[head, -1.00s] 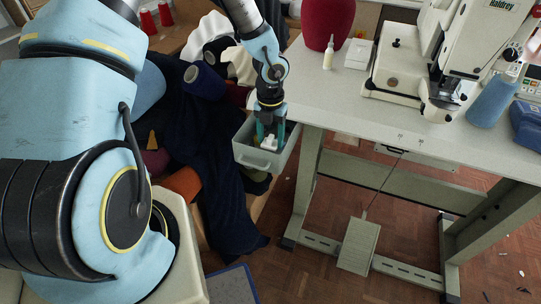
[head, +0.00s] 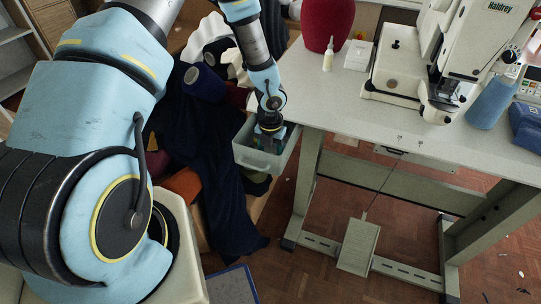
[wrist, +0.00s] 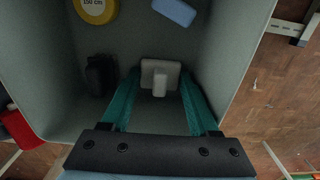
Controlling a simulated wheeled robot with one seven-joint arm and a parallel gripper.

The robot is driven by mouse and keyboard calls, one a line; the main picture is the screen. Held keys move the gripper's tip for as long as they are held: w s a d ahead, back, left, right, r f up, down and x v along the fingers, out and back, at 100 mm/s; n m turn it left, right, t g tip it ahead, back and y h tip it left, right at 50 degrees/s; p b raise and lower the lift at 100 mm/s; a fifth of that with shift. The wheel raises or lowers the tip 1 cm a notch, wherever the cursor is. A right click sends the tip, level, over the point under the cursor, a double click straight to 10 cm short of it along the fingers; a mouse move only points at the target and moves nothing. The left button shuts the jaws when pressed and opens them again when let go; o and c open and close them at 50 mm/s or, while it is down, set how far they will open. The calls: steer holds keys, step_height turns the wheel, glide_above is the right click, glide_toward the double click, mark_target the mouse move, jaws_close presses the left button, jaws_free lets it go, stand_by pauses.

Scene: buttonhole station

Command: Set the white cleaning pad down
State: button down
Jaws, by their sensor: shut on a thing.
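The white cleaning pad (wrist: 160,78) is between the fingertips of my gripper (wrist: 157,90) in the wrist view. It has a flat plate and a raised block on top. My gripper is shut on it, down inside a grey-green bin (head: 263,163). Whether the pad touches the bin floor I cannot tell. In the head view my gripper (head: 268,138) is low in the bin, and the pad is hidden there.
The bin also holds a yellow tape measure (wrist: 96,8), a blue block (wrist: 175,11) and a dark object (wrist: 100,75). The bin hangs beside the sewing table (head: 400,130). Dark cloth (head: 215,190) lies left of it.

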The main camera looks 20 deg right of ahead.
steer(key=shift+c, duration=0.7)
jaws_free()
steer(key=shift+f, duration=0.1)
steer(key=shift+d+b, duration=0.15)
steer(key=shift+b, duration=0.15)
step_height(320, 180, up, 11)
steer(key=p, duration=1.1)
steer(key=w+a+r+n+t, duration=0.1)
steer(key=w+a+r+n, duration=0.2)
steer(key=a+r+n, duration=0.6)
steer(key=w+a+r+n, duration=0.2)
steer(key=a+r+n, duration=0.5)
steer(key=n, duration=0.4)
steer(key=s+a+r+n, duration=0.3)
steer(key=a+r+n, duration=0.2)
steer(key=n, duration=0.6)
steer(key=s+a+r+n+b, duration=0.1)
steer(key=s+a+r+n, duration=0.3)
steer(key=n, duration=0.8)
steer(key=a+r, duration=0.2)
steer(key=a, duration=0.1)
steer(key=shift+a+t, duration=0.3)
steer(key=shift+a, duration=0.05)
